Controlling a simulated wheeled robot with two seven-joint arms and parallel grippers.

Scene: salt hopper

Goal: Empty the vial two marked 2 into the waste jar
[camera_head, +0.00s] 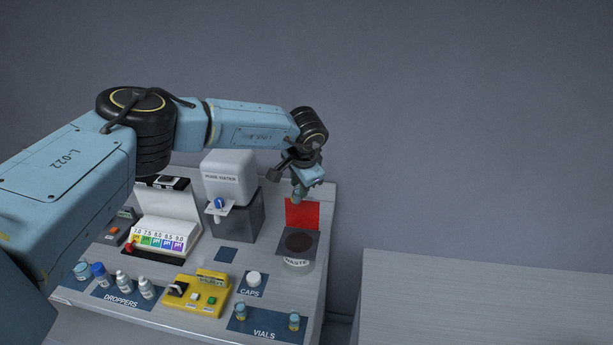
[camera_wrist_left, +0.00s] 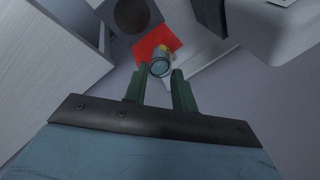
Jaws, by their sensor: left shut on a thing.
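My left gripper (camera_head: 299,186) is above and behind the waste jar (camera_head: 297,262), near the top of a red panel (camera_head: 309,214). In the wrist view, the two green fingers of this gripper (camera_wrist_left: 159,88) are shut on a small glass vial (camera_wrist_left: 160,67) with a pale round end and a bit of yellow beyond it. Its number does not show, and I cannot tell its exact tilt. My right gripper is not in view.
Two vials (camera_head: 240,312) (camera_head: 294,321) stand on the VIALS mat. A white cap (camera_head: 254,278) lies on the CAPS mat. A water dispenser (camera_head: 232,180), pH chart (camera_head: 160,239), yellow device (camera_head: 197,296) and dropper bottles (camera_head: 123,280) stand left. A bare table (camera_head: 480,300) is right.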

